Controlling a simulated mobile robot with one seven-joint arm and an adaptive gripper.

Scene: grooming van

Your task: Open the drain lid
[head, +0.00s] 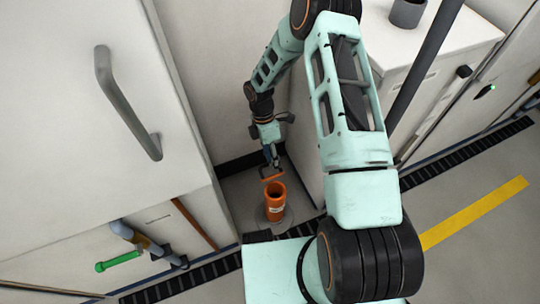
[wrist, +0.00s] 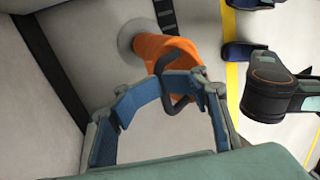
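The orange drain pipe (head: 275,206) stands upright on a round grey base on the floor, between the white cabinets. Its dark mouth shows from above in the head view. The orange lid (head: 271,173) is raised off the mouth at its far side, tilted up. In the wrist view the pipe (wrist: 155,47) is at top centre, and the lid's dark loop handle (wrist: 178,45) is in front of it. My gripper (wrist: 164,84) has its blue fingers bent inward, their tips meeting at the handle. The fingers hide part of the lid.
A white cabinet with a grey bar handle (head: 128,104) stands close on the left. Another white cabinet (head: 440,50) stands right. A green-gripped tool (head: 120,262) is at lower left. A black floor grating and yellow stripe (head: 475,213) cross the floor.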

